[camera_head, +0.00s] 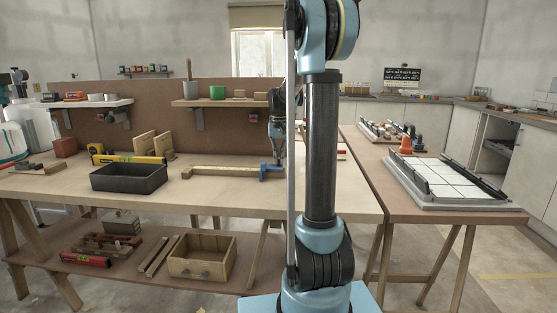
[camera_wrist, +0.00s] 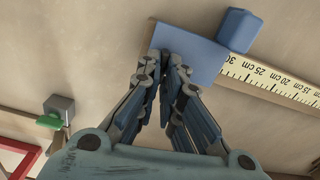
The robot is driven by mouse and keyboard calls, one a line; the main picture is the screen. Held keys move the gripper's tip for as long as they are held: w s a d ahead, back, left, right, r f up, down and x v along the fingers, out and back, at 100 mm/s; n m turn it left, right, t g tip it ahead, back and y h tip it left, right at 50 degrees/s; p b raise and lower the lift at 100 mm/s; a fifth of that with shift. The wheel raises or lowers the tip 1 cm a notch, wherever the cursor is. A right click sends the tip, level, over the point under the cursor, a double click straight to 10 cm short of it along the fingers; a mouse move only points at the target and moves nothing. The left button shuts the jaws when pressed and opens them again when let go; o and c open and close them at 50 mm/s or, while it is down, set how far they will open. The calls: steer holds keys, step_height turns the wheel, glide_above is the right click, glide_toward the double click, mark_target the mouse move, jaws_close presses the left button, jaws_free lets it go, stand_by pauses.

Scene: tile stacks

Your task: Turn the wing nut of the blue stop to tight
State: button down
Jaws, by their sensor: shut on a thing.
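The blue stop (camera_head: 271,174) sits at the right end of a yellow measuring rule on the workbench. In the wrist view the stop (camera_wrist: 196,56) shows as a flat blue arm with a raised blue block at one end, beside the rule's 30 cm mark. My gripper (camera_wrist: 168,66) points down at the flat arm, its fingers drawn close together over the end away from the block. The wing nut is hidden between the fingertips, so its angle does not show. In the head view my gripper (camera_head: 277,153) is just above the stop.
The rule (camera_head: 225,171) runs left from the stop along the bench. A dark tray (camera_head: 129,177) and a yellow level (camera_head: 128,158) are further left. In the wrist view, a grey block (camera_wrist: 59,106) with a green part and a red frame (camera_wrist: 19,147) lie to the left.

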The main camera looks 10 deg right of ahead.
steer(key=shift+w, duration=0.1)
steer(key=c, duration=1.8)
jaws_free()
steer(key=shift+o, duration=0.2)
step_height(320, 180, up, 12)
